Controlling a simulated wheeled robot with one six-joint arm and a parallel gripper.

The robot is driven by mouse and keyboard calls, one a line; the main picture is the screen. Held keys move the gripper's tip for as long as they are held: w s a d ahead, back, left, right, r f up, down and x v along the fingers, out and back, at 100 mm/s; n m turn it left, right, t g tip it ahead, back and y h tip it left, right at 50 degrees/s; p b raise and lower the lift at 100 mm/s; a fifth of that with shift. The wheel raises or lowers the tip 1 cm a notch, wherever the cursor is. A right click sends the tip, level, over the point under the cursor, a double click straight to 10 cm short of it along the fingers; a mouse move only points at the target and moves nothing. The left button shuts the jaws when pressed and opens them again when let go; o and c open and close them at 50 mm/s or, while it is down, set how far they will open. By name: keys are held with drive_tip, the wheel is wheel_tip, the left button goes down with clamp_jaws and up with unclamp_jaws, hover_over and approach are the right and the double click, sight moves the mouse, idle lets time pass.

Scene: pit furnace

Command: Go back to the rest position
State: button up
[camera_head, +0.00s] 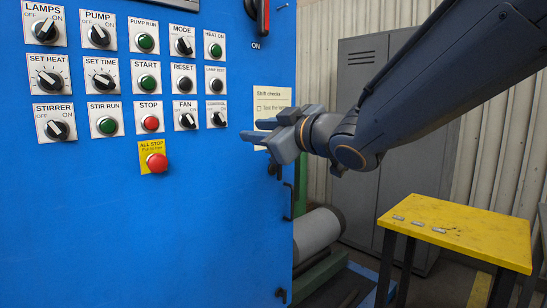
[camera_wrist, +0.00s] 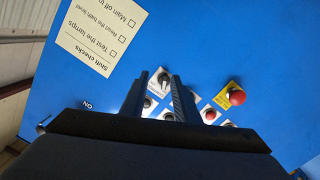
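My gripper (camera_head: 250,130) is at the right side of the blue control panel (camera_head: 215,220), to the right of the bottom row of controls. In the wrist view the two fingers of my gripper (camera_wrist: 158,82) stand apart, with a white-labelled control showing between them. Nothing is held. I cannot tell the exact gap to the panel. The fingers partly cover the shift checks note (camera_head: 271,98) in the head view. The note (camera_wrist: 100,35) shows upside down in the wrist view.
The panel carries several knobs, green buttons, a red STOP button (camera_head: 151,123) and a red ALL STOP button (camera_head: 157,162). A yellow table (camera_head: 460,230) with small metal pieces stands at the right. A grey locker (camera_head: 360,80) and a grey roller (camera_head: 316,233) are behind.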

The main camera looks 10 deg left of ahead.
drive_tip(key=w+d+f+m+h, duration=0.4)
drive_tip(key=d+f+m+h, duration=0.25)
drive_tip(key=d+f, duration=0.5)
drive_tip(key=s+d+f+m+g+h+p, duration=0.1)
drive_tip(key=s+d+f+m+g+h, duration=0.3)
drive_tip(key=d+f, duration=0.8)
drive_tip(key=s+d+f+m+g+h, duration=0.1)
drive_tip(key=s+d+f+m+g, duration=0.1)
drive_tip(key=s+f, duration=0.4)
drive_tip(key=s+d+f+m+g+h, duration=0.1)
drive_tip(key=s+d+f+g, duration=0.3)
drive_tip(key=s, duration=1.1)
wheel_tip(320, 180, down, 3)
drive_tip(key=shift+f+m+g+p, duration=0.3)
drive_tip(key=shift+m+g, duration=0.35)
drive_tip(key=shift+g, duration=0.55)
drive_tip(key=shift+o, duration=0.5)
drive_tip(key=shift+r, duration=0.1)
